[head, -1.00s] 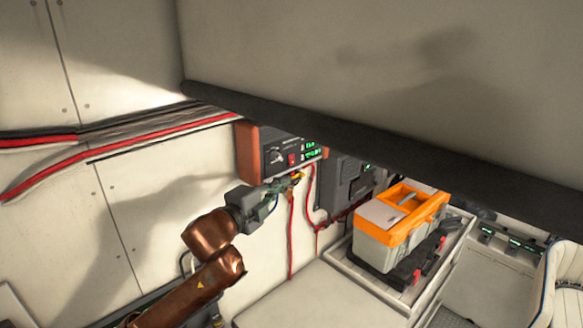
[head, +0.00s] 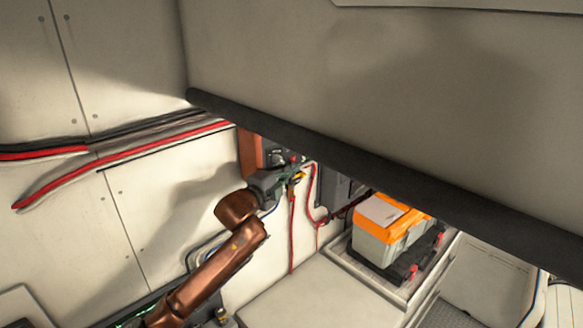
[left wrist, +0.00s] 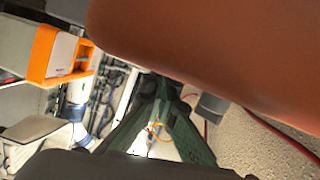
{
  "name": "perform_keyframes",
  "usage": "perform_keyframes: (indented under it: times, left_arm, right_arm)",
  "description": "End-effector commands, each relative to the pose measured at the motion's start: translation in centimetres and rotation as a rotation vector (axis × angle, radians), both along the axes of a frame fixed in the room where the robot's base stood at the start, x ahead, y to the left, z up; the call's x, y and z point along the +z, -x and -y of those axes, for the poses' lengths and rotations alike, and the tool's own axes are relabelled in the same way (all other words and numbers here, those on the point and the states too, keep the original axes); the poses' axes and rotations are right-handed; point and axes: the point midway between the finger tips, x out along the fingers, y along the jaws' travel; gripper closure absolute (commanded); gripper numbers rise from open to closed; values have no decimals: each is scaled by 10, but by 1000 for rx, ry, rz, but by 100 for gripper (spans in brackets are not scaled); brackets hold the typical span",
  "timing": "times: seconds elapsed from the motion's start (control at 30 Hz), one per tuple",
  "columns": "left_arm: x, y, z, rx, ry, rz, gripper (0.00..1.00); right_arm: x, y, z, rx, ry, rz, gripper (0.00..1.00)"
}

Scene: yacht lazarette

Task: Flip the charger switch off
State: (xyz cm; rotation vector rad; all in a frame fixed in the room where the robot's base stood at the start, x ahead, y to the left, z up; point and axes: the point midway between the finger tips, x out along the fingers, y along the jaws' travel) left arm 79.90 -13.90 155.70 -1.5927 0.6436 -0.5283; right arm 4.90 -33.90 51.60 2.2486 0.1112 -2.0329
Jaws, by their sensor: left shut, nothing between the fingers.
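The charger (head: 248,152) is a wall box with an orange-red end and a dark front panel, in the middle of the head view. The dark overhang edge and my left gripper hide much of its front. A small red spot, probably its switch (head: 293,159), shows just beyond the gripper; its position cannot be read. My left gripper (head: 296,169) is shut and empty, its tips close to the lower panel; contact cannot be told. In the left wrist view its dark green fingers (left wrist: 155,90) converge. My right gripper is not in view.
The dark-edged overhang (head: 400,175) crosses above the charger. A grey and orange toolbox (head: 385,235) stands to the right. A pale bench top (head: 310,295) is clear.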

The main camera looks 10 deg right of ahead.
Motion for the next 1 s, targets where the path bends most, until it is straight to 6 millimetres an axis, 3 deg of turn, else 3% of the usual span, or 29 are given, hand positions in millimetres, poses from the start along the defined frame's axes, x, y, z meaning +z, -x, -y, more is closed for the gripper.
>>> perform_keyframes:
  times: [0.73, 0.87, 1.0]
  left_arm:
    - [-3, -6, -4, 1, -59, 90, 100]
    - [-5, 3, 8, -6, -59, 92, 100]
    - [-7, 23, 34, -21, -58, 94, 100]
  right_arm:
    - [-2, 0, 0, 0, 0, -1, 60]
    - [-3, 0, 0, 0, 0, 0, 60]
    - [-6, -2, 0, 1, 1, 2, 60]
